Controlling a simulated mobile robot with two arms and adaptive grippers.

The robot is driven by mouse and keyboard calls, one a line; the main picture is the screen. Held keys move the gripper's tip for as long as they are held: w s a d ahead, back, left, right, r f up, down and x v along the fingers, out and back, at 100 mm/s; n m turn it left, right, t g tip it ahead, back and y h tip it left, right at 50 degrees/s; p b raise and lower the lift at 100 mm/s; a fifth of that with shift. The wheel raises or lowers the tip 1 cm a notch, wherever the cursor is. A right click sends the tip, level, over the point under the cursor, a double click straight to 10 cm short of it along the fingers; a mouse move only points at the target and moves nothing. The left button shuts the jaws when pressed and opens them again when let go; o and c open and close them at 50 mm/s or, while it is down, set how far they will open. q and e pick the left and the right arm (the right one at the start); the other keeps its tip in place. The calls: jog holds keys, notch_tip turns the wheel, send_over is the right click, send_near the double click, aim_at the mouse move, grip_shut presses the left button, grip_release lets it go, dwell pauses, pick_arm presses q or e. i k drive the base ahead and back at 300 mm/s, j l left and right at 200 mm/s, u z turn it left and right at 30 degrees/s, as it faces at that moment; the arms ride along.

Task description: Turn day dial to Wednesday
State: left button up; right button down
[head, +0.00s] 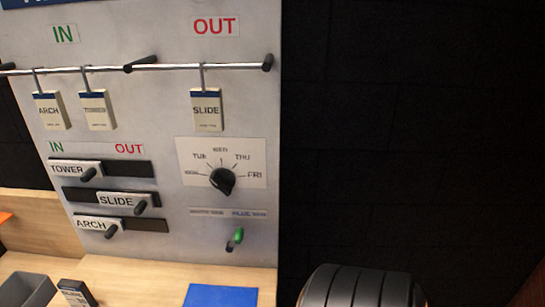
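The day dial (222,180) is a black knob on a white card (252,148) on the upright grey panel. Day labels fan around its upper side: a small one at left that is hard to read, TUE, a blurred one at the top centre, THU and FRI at right. The knob's tapered end seems to point down and slightly right, but I cannot tell for sure which label its pointer marks. Nothing touches the dial. Neither my left nor my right gripper is in view.
Above, a metal rail (170,67) carries hanging tags. Labelled sliders (128,201) are left of the dial, a green-tipped lever (236,237) below it. A blue sheet (220,296) and grey bin (27,290) are on the wooden table. Space before the dial looks clear.

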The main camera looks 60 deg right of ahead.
aim_at(223, 179)
jog(key=z, duration=1.65)
